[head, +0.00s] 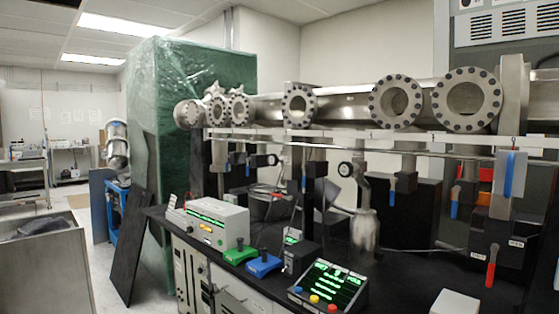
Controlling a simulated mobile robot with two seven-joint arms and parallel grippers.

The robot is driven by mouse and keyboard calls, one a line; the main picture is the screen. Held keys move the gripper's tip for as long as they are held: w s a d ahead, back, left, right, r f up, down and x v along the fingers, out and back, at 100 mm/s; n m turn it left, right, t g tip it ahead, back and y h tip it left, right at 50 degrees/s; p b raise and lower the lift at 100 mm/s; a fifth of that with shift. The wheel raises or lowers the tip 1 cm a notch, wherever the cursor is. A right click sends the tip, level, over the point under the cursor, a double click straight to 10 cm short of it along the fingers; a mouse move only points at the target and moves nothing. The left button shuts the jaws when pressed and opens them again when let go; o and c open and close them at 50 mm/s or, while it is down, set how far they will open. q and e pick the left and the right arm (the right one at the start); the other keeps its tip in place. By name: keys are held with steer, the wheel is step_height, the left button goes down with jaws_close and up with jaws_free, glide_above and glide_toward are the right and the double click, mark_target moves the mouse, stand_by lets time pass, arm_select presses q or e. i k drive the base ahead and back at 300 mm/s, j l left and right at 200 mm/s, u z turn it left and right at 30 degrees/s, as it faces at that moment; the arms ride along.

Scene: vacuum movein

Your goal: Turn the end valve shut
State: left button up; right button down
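Several valve handles hang along the steel beamline (340,105). At the right, a red lever handle (491,266) points down beside a dark box, with a small label reading OPEN close by. A large blue handle (515,174) hangs above it. Smaller blue handles, one of them (392,190) below the middle flanges, also hang down. I cannot tell which of these is the end valve. The beamline's left end carries a round flange (188,114). Neither of my grippers is in view.
The black bench (400,262) holds a grey instrument (217,222), a green holder (240,252), a blue holder (264,265), and a button panel (328,287). A black board (132,235) leans at the left, before a green wrapped block (180,75). Open floor (118,285) lies left of the bench.

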mark_target(274, 160)
steer(key=i+j, duration=0.8)
steer(key=j, duration=0.2)
